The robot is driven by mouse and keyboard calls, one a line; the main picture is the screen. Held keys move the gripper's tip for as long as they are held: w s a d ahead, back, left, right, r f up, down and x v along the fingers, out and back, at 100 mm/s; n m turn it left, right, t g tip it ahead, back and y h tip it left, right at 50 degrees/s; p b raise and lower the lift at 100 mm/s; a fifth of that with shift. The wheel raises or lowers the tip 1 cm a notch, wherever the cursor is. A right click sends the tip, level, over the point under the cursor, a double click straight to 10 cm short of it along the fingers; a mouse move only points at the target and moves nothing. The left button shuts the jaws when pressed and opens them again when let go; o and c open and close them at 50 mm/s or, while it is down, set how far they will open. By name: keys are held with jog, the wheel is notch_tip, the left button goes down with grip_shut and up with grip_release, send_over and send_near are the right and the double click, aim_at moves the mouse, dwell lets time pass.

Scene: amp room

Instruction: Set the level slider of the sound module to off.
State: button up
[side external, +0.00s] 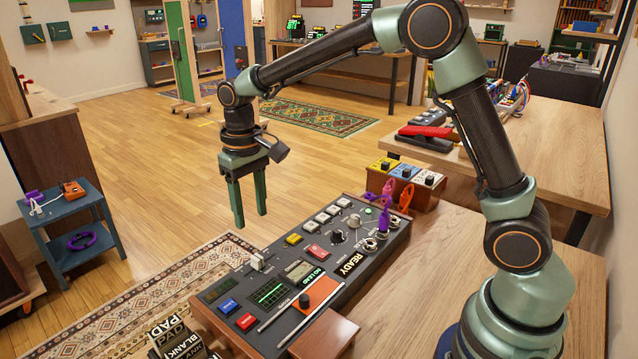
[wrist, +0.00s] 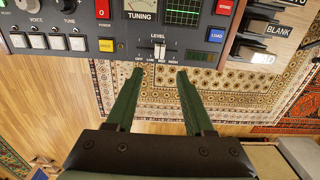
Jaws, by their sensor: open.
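The sound module (side external: 378,262) is a dark console with buttons, knobs and small screens, lying on a wooden bench. Its level slider (wrist: 158,50) has a pale handle near the middle of a short track marked OFF, LOW, MED and HIGH from left to right in the wrist view; I cannot tell the exact mark. The handle also shows at the module's far-left edge in the side view (side external: 257,263). My gripper (side external: 250,219) is open and empty, pointing down above the module's edge, apart from the slider. In the wrist view its fingertips (wrist: 151,72) appear just below the labels, either side of them.
An orange slider (side external: 315,291) and patch plugs (side external: 384,215) stand on the module. Space above it is free.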

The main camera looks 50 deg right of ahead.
aim_at(257, 257)
notch_tip(257, 257, down, 11)
jog(key=shift+r, duration=0.1)
dwell(0.3)
grip_shut()
jog(key=shift+r, duration=0.1)
dwell(1.3)
